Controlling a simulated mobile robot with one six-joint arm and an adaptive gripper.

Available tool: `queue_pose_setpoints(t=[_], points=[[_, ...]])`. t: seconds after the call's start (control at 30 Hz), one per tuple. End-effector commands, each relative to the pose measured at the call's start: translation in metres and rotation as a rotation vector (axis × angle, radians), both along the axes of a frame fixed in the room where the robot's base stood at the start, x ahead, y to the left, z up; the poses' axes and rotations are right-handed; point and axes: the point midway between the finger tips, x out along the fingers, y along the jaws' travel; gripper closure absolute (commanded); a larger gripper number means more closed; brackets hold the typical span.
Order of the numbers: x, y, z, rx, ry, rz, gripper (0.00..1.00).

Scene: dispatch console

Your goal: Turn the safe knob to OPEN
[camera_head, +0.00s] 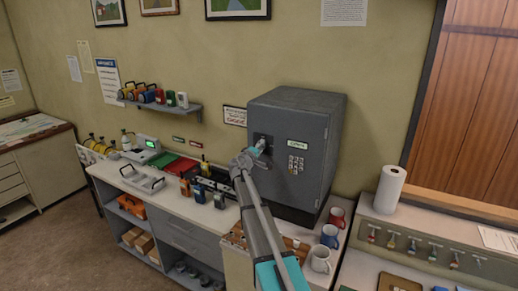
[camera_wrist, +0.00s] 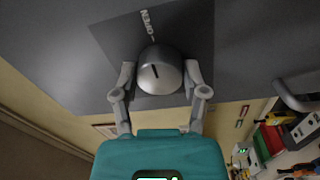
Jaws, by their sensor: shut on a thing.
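The grey safe (camera_head: 323,160) stands on the counter, with a keypad and a small green label on its door. My gripper (camera_head: 258,148) reaches the left part of the door. In the wrist view, the round silver safe knob (camera_wrist: 160,72) sits on a dark plate, between the two fingers of my gripper (camera_wrist: 159,80). The fingers are shut on its sides. A short black mark shows on the knob's face. White OPEN lettering (camera_wrist: 147,22) appears rotated on the plate beyond the knob. In the head view my gripper largely hides the knob.
Several mugs (camera_head: 320,259) stand right of my arm, below the safe. A paper towel roll (camera_head: 389,190) and a row of hanging keys (camera_head: 413,245) are farther right. Left of the safe, the counter holds radios (camera_head: 199,193) and a metal tray (camera_head: 142,180). A shelf (camera_head: 160,105) hangs above.

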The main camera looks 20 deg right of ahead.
Motion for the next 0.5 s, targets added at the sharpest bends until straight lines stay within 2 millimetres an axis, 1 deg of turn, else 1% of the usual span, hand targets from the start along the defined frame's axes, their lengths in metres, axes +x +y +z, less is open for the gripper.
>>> queue_pose_setpoints(t=[0.37,0.4,0.47,0.5], points=[[-0.0014,-0.0015,-0.0007,0.008,-0.008,-0.004,0.90],[-0.0014,-0.0016,-0.0007,0.008,-0.008,-0.004,0.39],[-0.0013,-0.0014,-0.0008,0.008,-0.007,-0.004,0.28],[-0.0013,-0.0013,-0.0007,0.008,-0.007,-0.003,0.20]])
